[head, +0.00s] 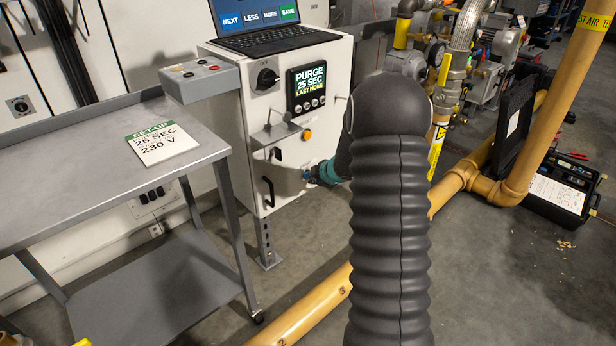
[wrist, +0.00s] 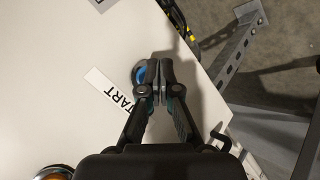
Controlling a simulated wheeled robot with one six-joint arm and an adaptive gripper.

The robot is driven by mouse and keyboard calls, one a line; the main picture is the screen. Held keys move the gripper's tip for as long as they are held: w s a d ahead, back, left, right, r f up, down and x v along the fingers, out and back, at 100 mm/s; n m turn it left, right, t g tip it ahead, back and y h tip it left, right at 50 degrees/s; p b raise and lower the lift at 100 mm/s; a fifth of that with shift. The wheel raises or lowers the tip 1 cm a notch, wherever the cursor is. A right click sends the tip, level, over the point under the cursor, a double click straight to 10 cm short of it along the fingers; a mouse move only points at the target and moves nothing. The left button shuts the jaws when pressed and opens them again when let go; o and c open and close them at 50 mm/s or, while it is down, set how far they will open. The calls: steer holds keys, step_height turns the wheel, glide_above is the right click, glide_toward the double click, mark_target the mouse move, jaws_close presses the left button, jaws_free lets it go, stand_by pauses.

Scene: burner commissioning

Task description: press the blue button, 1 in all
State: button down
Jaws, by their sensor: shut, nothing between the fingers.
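The blue button (wrist: 139,74) sits on the white cabinet's front beside a START label (wrist: 111,92). In the wrist view my shut gripper (wrist: 158,72) covers its right part, and a blue crescent and dark ring show at the left. The fingertips are together with nothing between them, over the button's right side. I cannot tell whether they touch it or how far in it is. In the head view my gripper (head: 311,176) is at the lower right of the cabinet front (head: 284,190), and a little blue shows at its tips.
The cabinet carries an orange lamp (head: 306,135), a black handle (head: 268,191), a rotary switch (head: 267,78), a screen (head: 306,87) reading PURGE 25 SEC, LAST NONE, and a laptop (head: 262,38). A steel table (head: 70,185) with a SET-UP card (head: 161,143) stands left. Yellow pipes (head: 465,182) run right.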

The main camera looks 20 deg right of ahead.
steer(key=shift+w+a+p, duration=0.15)
steer(key=shift+w+p, duration=0.2)
steer(key=shift+w, duration=0.1)
stand_by(0.7)
steer(key=shift+s, duration=0.1)
steer(key=shift+s+d, duration=0.25)
steer(key=shift+s, duration=0.5)
